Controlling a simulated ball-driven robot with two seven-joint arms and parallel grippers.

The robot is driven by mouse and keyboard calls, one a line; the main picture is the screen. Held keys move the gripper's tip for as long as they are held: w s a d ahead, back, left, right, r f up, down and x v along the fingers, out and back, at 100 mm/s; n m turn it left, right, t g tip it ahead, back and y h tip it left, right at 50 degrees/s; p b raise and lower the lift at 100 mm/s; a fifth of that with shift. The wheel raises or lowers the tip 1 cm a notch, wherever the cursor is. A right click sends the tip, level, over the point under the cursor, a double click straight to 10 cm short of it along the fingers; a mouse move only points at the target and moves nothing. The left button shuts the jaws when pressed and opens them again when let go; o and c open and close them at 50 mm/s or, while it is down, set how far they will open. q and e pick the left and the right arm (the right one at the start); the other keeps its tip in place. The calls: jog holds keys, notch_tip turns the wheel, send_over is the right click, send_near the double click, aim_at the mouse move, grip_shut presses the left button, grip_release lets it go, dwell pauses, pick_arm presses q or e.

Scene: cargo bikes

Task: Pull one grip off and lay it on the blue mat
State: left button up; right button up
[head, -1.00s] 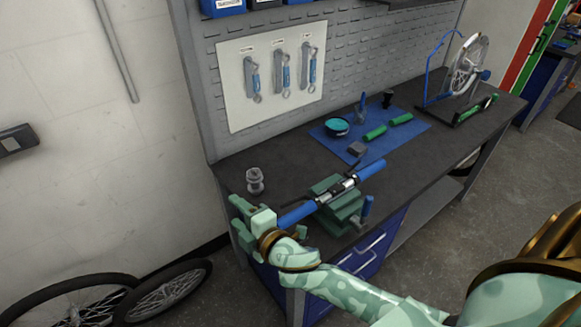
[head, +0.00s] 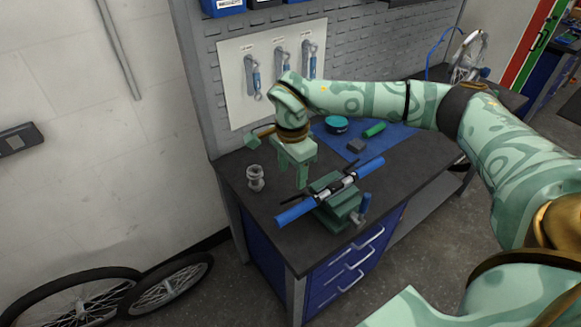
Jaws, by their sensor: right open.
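A handlebar is clamped in the green vise (head: 340,207) on the bench. It carries a blue grip (head: 297,210) on its left end and another blue grip (head: 370,167) on its right end. My right gripper (head: 293,181) is open and empty, pointing down behind the bar, above and apart from the left grip. The blue mat (head: 398,138) lies at the back of the bench, partly hidden by my right arm. A green grip (head: 374,130), a teal tin (head: 336,124) and a grey block (head: 356,146) are on it. My left gripper is out of view.
A small silver part (head: 255,178) stands on the bench's left, close to my right gripper. A tool board (head: 240,95) hangs on the back wall. A wheel (head: 468,60) in a stand is at the far right. Bare bench top (head: 395,175) lies right of the vise.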

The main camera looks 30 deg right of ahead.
aim_at(277, 219)
notch_tip(277, 219, down, 16)
jog(key=shift+a+r+b, duration=0.1)
jog(key=shift+r+b, duration=0.1)
jog(key=shift+b, duration=0.25)
grip_shut()
jog(key=shift+s+a, duration=0.1)
jog(key=shift+a, duration=0.45)
jog(key=shift+s+a+p, duration=0.1)
jog(key=shift+a+p, duration=0.3)
jog(key=shift+a, duration=1.35)
jog(key=shift+a, duration=0.1)
jog(key=shift+s+a, duration=0.2)
jog(key=shift+a, duration=1.9)
